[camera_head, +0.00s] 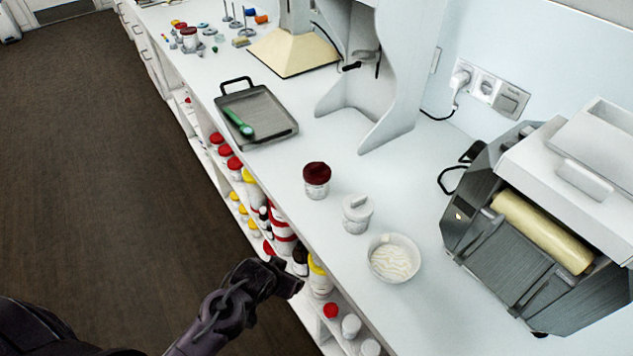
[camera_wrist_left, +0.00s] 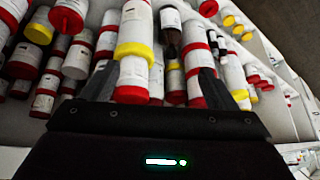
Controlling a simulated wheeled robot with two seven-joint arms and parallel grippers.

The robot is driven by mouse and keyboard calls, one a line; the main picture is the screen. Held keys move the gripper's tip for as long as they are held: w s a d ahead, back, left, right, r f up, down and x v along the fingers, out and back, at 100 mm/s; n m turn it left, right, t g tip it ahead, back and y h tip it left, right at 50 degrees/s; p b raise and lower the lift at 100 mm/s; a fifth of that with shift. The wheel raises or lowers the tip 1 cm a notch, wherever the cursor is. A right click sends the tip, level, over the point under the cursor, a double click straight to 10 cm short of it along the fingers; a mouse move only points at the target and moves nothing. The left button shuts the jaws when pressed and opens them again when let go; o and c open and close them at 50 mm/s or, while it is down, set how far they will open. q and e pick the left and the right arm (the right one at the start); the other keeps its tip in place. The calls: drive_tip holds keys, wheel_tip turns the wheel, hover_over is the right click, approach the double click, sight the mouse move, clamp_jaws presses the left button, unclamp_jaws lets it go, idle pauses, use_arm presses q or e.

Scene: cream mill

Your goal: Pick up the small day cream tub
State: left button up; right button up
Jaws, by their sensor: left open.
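My left gripper (camera_head: 284,282) is at the counter's front edge, nearer the camera than both tubs. In the left wrist view its jaws (camera_wrist_left: 158,88) are open and face the shelf of containers below the counter, with nothing visibly held. My right gripper is out of view.
A white bowl of cream (camera_head: 394,258) stands beside the white-lidded tub. A roller mill (camera_head: 545,230) is at the right. A grey tray (camera_head: 258,115) holds a green spoon (camera_head: 238,122). Shelved containers with red and yellow lids (camera_head: 282,232) line the counter's front.

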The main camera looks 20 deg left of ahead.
use_arm(q)
wheel_tip(320, 180, up, 11)
drive_tip(key=d+t, duration=0.1)
drive_tip(key=t+h, duration=0.2)
drive_tip(key=t, duration=0.4)
approach(310, 185)
drive_tip(key=shift+m, duration=0.3)
drive_tip(key=x, duration=0.5)
drive_tip(key=shift+s+f+p, duration=0.1)
drive_tip(key=shift+f+p, duration=0.2)
drive_tip(key=w, duration=0.2)
drive_tip(key=shift+w+d+f+h, duration=0.15)
drive_tip(key=shift+w+f+h, duration=0.15)
drive_tip(key=shift+w, duration=0.05)
drive_tip(key=shift+w+d+f+p, duration=0.2)
drive_tip(key=shift+w+p, duration=0.25)
drive_tip(key=shift+w, duration=0.05)
drive_tip(key=shift+f+p+x, duration=0.25)
drive_tip(key=shift+p+x, duration=0.35)
drive_tip(key=shift+x, duration=1.65)
drive_tip(key=shift+s+r, duration=0.1)
drive_tip(key=shift+s, duration=0.05)
drive_tip(key=c, duration=1.1)
drive_tip(key=shift+c, duration=0.2)
